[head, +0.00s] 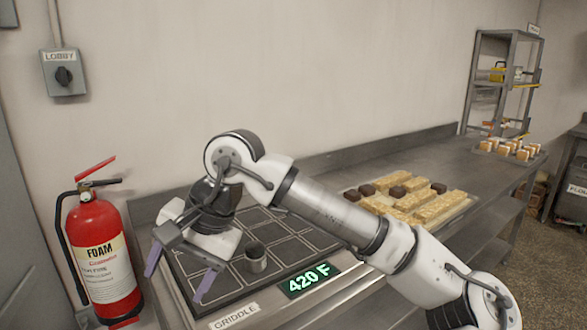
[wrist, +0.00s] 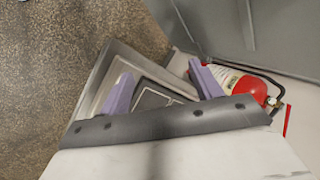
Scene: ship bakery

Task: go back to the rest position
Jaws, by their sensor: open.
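My gripper (head: 177,271) is in the head view at the left, over the front left part of the griddle (head: 185,262). Its two purple fingers are spread apart with nothing between them. In the wrist view my gripper (wrist: 160,88) also shows open, with a corner of the griddle (wrist: 150,101) beyond the fingers. A small dark-topped metal cup (head: 256,258) stands on the griddle to the right of the gripper, apart from it. My arm reaches in from the lower right and hides part of the griddle and counter.
A red foam extinguisher (head: 103,262) stands close left of the griddle; it also shows in the wrist view (wrist: 249,88). A metal shelf rack (head: 478,84) stands at the far counter end.

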